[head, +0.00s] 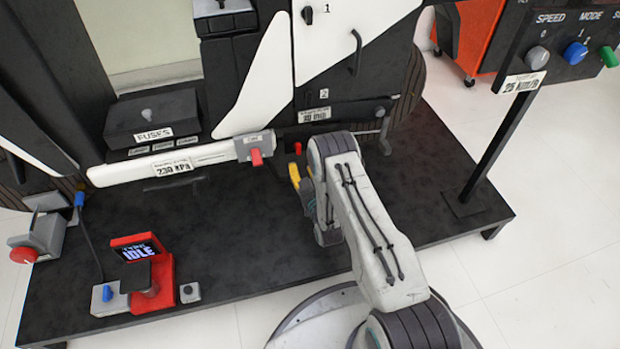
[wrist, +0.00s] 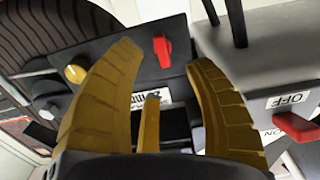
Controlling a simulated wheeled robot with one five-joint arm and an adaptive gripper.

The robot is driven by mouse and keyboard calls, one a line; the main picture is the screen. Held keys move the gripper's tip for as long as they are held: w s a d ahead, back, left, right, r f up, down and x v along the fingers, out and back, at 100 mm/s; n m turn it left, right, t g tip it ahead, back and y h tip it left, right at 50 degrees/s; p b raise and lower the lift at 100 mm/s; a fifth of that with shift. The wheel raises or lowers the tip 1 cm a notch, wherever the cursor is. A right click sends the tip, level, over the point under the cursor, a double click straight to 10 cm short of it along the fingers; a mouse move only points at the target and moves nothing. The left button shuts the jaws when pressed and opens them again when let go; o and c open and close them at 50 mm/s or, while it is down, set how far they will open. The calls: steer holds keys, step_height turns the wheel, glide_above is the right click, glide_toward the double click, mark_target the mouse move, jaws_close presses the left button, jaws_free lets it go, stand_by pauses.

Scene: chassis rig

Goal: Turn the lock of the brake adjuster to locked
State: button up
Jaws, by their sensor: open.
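The brake adjuster is a black panel (wrist: 115,62) in the wrist view, with a yellow knob (wrist: 75,73), a red lock handle (wrist: 163,48) and a white label (wrist: 165,98) partly covered by my fingers. The red handle stands roughly upright in that picture, and I cannot read its lock marking. In the head view a small red piece (head: 297,148) beside my gripper looks like this handle. My gripper (wrist: 166,62) is open and empty, its yellow fingers on either side of the handle in the picture, apparently short of it. In the head view my gripper (head: 301,180) is partly hidden by my arm.
A second red lever (head: 256,157) sits on the white sill left of my gripper; in the wrist view this lever (wrist: 297,127) is beside an OFF label. A post with a knob panel (head: 570,50) stands at right.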

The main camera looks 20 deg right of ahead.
steer(key=s, duration=0.6)
stand_by(0.7)
